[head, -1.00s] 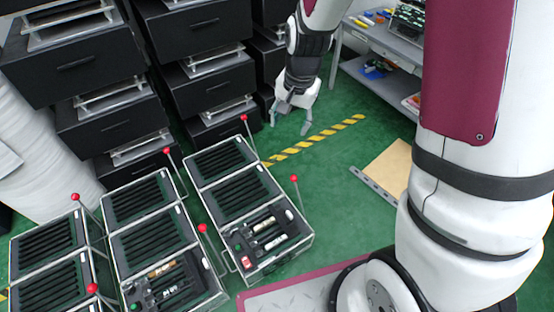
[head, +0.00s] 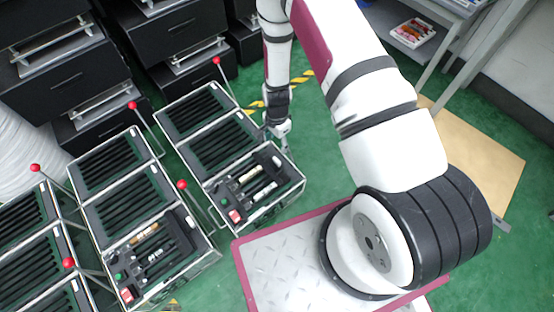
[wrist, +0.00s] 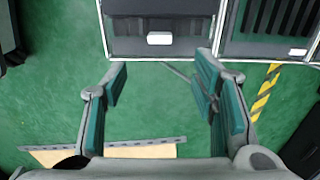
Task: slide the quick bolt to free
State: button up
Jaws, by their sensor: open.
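No part is clearly recognisable as the quick bolt. The nearest case (head: 303,184) has a small white piece on its side (wrist: 159,38), seen at the top middle of the wrist view. A thin grey rod (wrist: 178,73) slants from the case's edge towards my right finger, where its far end is hidden. My gripper (wrist: 160,100) is open, with its teal-padded fingers wide apart and nothing visibly held between them. In the head view my gripper (head: 281,138) hangs by the right side of this case, partly hidden by my wrist.
Several similar cases with red-ball levers (head: 182,185) stand to the left. Black drawer units (head: 60,60) stand behind. Green floor shows around the cases, with yellow-black tape (wrist: 264,92) and a tan board (head: 480,150) at right.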

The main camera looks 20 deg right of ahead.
aim_at(277, 160)
notch_tip(277, 160, down, 13)
jog(key=b, duration=0.4)
jog(key=shift+r, duration=0.1)
jog(key=shift+c, duration=0.5)
